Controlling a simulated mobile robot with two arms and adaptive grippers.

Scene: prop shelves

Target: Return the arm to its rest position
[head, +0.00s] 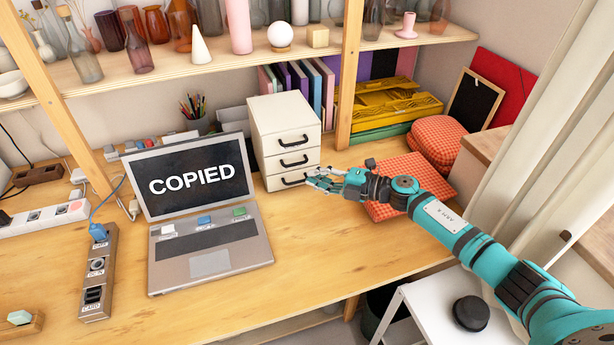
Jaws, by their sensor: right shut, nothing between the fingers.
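My right arm reaches in from the lower right, teal with dark bands. My right gripper (318,181) is shut and empty, just in front of the bottom drawer handle of the white drawer unit (284,125). Whether it touches the handle I cannot tell. All the drawers look shut. My left gripper is not in view. The open laptop (211,245) stands on the desk at the left, its screen (198,177) reading "COPIED".
A card reader strip (97,285) with a blue plug stands left of the laptop. Red checked cushions (438,140) lie behind my right arm. A white side table (430,315) holds a black round object (471,313). The desk front right of the laptop is clear.

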